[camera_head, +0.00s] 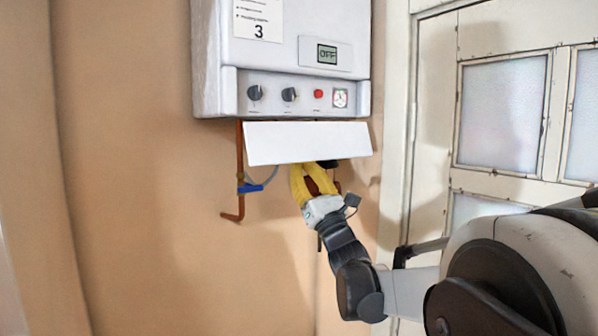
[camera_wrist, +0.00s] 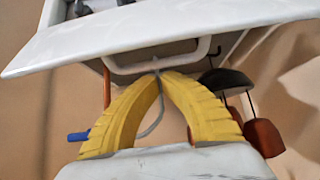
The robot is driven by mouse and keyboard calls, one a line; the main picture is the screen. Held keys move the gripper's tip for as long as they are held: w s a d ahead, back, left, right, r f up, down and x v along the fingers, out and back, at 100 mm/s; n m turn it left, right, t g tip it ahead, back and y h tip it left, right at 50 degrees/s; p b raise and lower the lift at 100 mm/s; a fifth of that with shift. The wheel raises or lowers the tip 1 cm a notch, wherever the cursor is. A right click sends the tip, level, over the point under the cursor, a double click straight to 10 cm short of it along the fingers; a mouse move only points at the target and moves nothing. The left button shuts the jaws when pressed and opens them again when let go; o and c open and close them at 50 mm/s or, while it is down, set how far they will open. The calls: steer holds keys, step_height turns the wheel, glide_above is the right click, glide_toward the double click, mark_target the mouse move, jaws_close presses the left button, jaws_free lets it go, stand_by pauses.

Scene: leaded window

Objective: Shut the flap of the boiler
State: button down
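The boiler (camera_head: 280,60) hangs on the wall, its control panel (camera_head: 300,95) with knobs, a red button and a gauge exposed. Its white flap (camera_head: 308,143) is open, sticking out below the panel. My gripper (camera_head: 312,170) is under the flap, with yellow fingers pointing up and their tips partly hidden by it. In the wrist view, the flap (camera_wrist: 190,32) crosses the top, and the fingertips of my gripper (camera_wrist: 159,74) meet with nothing visible held between them. They are close to a pale bar (camera_wrist: 150,66) beneath the flap; whether they touch it is unclear.
A copper pipe (camera_head: 240,165) with a blue valve handle (camera_head: 250,188) runs down left of my gripper. A thin grey hose (camera_wrist: 155,120) shows behind the fingers. A paneled door (camera_head: 500,110) with frosted panes is at the right. The wall at left is bare.

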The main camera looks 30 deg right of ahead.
steer(key=shift+s, duration=0.45)
steer(key=shift+s, duration=0.1)
steer(key=shift+r, duration=0.1)
steer(key=shift+s+g+p, duration=0.35)
steer(key=shift+g+p, duration=0.15)
steer(key=shift+p, duration=0.15)
steer(key=shift+s, duration=0.15)
